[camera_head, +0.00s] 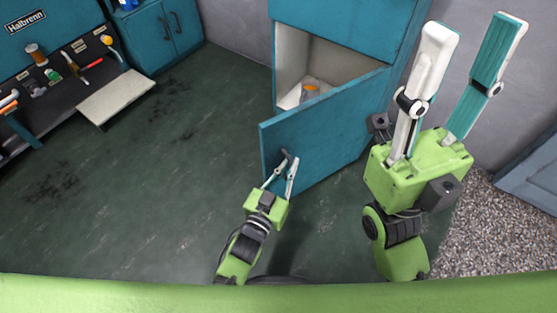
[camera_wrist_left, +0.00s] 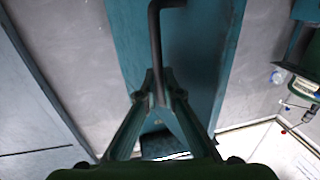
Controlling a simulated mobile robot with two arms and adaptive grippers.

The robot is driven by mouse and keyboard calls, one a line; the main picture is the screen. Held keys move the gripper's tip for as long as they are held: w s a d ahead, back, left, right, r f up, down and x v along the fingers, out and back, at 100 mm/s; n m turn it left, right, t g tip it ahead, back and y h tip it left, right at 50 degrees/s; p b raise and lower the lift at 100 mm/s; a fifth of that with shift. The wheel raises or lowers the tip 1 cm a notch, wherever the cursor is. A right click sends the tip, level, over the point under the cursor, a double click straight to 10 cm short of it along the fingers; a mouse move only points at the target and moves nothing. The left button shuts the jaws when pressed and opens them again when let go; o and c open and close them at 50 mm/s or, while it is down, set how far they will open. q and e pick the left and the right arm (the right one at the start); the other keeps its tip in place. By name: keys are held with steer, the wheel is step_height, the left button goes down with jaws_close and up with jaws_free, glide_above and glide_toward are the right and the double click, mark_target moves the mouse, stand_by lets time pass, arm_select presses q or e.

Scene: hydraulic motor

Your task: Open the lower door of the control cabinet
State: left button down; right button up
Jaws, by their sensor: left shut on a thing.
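The teal control cabinet (camera_head: 345,20) stands at the back centre of the head view. Its lower door (camera_head: 325,135) is swung partly open, and the pale inside shows above the door's top edge. My left gripper (camera_head: 284,168) is at the free-edge side of the door's front, shut on the dark door handle (camera_head: 285,156). In the left wrist view the handle (camera_wrist_left: 156,45) is a dark bent bar running down between the fingers (camera_wrist_left: 157,92). My right gripper (camera_head: 465,60) is raised in front of the cabinet's right side, its fingers wide apart and empty.
An orange and grey item (camera_head: 309,92) stands inside the lower compartment. A tool bench (camera_head: 75,75) with a pale board is at the left, and a smaller teal cabinet (camera_head: 165,35) is behind it. The dark green floor (camera_head: 150,200) left of the door is clear.

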arm_select(q)
steer(key=shift+s+d, duration=0.25)
steer(key=shift+d, duration=0.05)
steer(key=c, duration=2.5)
jaws_free()
steer(key=v, duration=1.2)
steer(key=shift+d, duration=0.1)
